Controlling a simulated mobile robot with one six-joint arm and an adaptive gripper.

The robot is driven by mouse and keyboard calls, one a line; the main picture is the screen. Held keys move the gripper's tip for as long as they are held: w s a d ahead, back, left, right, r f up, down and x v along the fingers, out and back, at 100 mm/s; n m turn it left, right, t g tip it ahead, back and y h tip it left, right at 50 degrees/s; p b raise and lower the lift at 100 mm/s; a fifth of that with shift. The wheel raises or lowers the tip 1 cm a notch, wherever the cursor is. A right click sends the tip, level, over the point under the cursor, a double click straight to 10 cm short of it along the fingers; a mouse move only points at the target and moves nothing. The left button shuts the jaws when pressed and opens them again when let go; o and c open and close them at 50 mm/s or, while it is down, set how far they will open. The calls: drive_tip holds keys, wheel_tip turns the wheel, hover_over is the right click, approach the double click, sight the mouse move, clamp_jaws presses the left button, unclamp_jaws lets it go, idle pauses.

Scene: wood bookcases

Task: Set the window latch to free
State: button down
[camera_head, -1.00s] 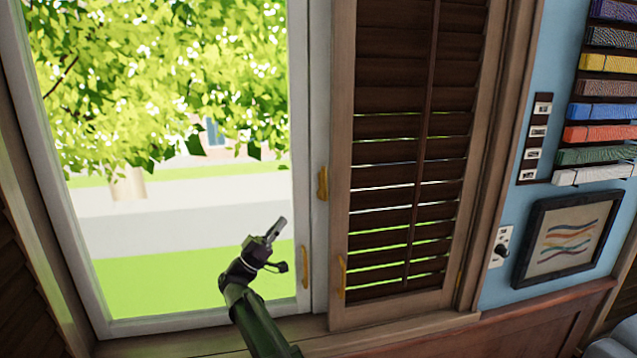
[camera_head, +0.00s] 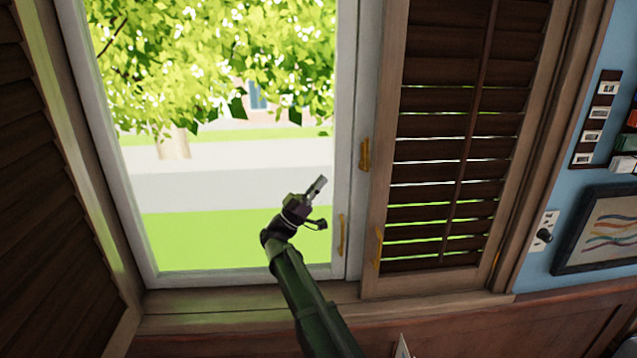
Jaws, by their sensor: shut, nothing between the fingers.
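The window (camera_head: 346,140) has a white frame around a large pane with trees and lawn behind it. A brass latch (camera_head: 364,155) sits upright on the frame's right side post. A second, thinner brass handle (camera_head: 341,235) is lower, on the right stile of the sash. My gripper (camera_head: 320,183) is shut and empty, in front of the pane, to the left of the latch and slightly below it. It points up and right and appears apart from the latch; the depth between them is hard to tell.
A louvred wooden shutter (camera_head: 455,150) with a small brass handle (camera_head: 378,246) stands right of the latch. Another dark shutter (camera_head: 45,190) is at the left. The wooden sill (camera_head: 215,300) runs below. A framed picture (camera_head: 605,230) and a wall switch (camera_head: 544,236) are at right.

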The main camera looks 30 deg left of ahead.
sight(355, 156)
drive_tip(key=p+x, duration=0.5)
drive_tip(key=x, duration=0.2)
drive_tip(key=shift+r, duration=0.1)
drive_tip(key=shift+w+d+r, duration=0.15)
drive_tip(key=shift+w+d, duration=0.6)
drive_tip(key=shift+d, duration=0.1)
drive_tip(key=shift+w+d+r, duration=0.15)
drive_tip(key=shift+w+d, duration=0.6)
drive_tip(key=shift+d, duration=0.05)
drive_tip(key=shift+d+p, duration=0.1)
drive_tip(key=shift+p, duration=0.2)
